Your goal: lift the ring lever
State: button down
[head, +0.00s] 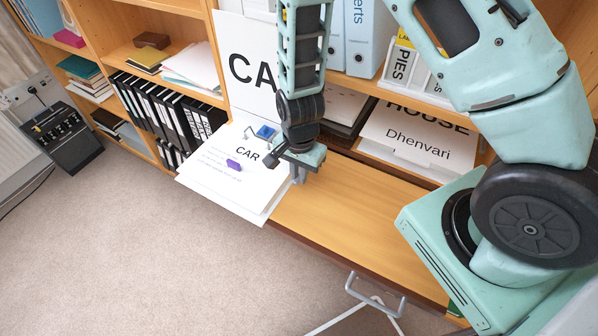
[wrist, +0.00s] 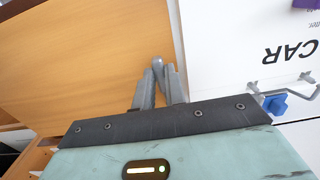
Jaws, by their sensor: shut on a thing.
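My gripper (wrist: 157,88) is over the wooden desk top in the wrist view, beside the white CAR sheets. Its two grey fingers lean together at the tips. A small grey rounded piece, which looks like the end of the ring lever (wrist: 157,63), shows between the tips; its rest is hidden. In the head view my gripper (head: 298,174) is at the right edge of the CAR sheets (head: 205,165). A blue block with bent metal wires (head: 265,132) lies at the top of the sheets; it also shows right of my gripper in the wrist view (wrist: 275,103).
A purple block (head: 233,165) lies on the sheets. The wooden surface (head: 350,215) to the right is bare. Shelves behind hold black binders (head: 165,115), blue files (head: 362,40) and a Dhenvari paper stack (head: 420,135). A grey metal stand (head: 375,300) is in front.

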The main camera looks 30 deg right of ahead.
jog(key=shift+w+d+r+g+y, duration=0.25)
jog(key=shift+d+r+g+y, duration=0.1)
jog(key=shift+r+y, duration=0.2)
jog(key=shift+w+d+r+g+y, duration=0.2)
jog(key=shift+d+r+g+y, duration=0.15)
jog(key=shift+r+y, duration=0.2)
jog(key=c, duration=1.4)
grip_release()
jog(key=shift+c, duration=0.2)
jog(key=b+v, duration=0.3)
jog(key=v, duration=1.4)
jog(key=shift+r, duration=0.15)
jog(key=shift+w, duration=0.1)
